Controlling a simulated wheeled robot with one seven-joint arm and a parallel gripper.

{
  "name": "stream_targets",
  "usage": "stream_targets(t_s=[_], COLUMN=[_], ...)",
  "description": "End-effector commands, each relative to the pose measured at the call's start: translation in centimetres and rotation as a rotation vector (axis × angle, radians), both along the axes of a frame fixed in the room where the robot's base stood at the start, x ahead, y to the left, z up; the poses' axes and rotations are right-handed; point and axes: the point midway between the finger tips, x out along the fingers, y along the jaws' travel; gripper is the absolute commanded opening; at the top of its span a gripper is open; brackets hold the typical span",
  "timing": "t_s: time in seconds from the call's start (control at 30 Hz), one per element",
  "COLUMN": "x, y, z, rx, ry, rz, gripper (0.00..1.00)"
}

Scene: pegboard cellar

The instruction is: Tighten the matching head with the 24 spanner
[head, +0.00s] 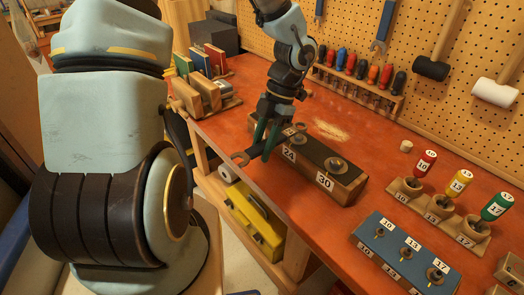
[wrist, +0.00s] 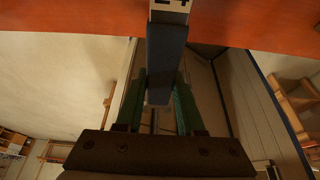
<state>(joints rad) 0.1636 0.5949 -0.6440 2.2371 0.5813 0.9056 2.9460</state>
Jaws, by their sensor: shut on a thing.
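My gripper (head: 267,137) has green fingers and is shut on a grey-blue spanner. In the wrist view the spanner's shank (wrist: 165,65) lies between the green fingers (wrist: 160,100), with a partly cut-off white label at the top. A dark-topped wooden block (head: 345,189) carries white 24 and 30 labels. The 30 head (head: 336,164) stands clear.
The orange bench (head: 385,150) also holds a blue socket block (head: 405,255) and labelled screwdrivers (head: 460,183) above wooden holders. A screwdriver rack (head: 355,90) and mallets (head: 430,68) are at the pegboard. A yellow case (head: 255,222) sits below the bench.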

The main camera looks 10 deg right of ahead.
Motion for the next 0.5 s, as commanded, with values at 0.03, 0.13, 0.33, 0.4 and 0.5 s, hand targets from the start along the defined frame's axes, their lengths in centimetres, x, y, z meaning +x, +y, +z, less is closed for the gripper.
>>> stream_targets(t_s=[0.03,0.13,0.33,0.4,0.5], x=[0.0,0.0,0.1,0.0,0.0], y=[0.0,0.0,0.0,0.0,0.0], z=[0.3,0.9,2.1,2.5,3.0], rx=[-0.001,0.0,-0.001,0.0,-0.001], ry=[-0.002,-0.002,-0.002,-0.002,-0.001], rz=[0.001,0.001,0.001,0.001,0.001], gripper=[0.0,0.0,0.0,0.0,0.0])
